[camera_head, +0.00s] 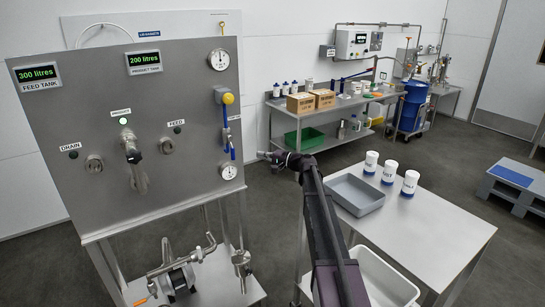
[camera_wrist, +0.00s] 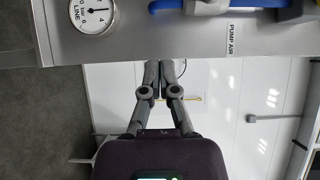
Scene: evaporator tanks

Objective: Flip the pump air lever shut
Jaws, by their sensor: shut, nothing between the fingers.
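The pump air lever (camera_head: 229,143) is a blue handle on the right side of the steel panel, below a yellow knob and above the lower gauge. It points downward along the panel in the head view. In the wrist view the blue lever (camera_wrist: 168,5) shows only partly at the top edge, near the PUMP AIR label (camera_wrist: 231,39). My gripper (camera_head: 264,155) is to the right of the lever, apart from it. In the wrist view my gripper (camera_wrist: 159,66) is shut and empty, its fingertips over the panel's edge.
The steel panel (camera_head: 80,100) carries gauges, knobs and two displays. The lower gauge (camera_head: 229,172) sits just below the lever. A table with a grey tray (camera_head: 356,194) and three white containers stands right of my arm. Open floor lies behind.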

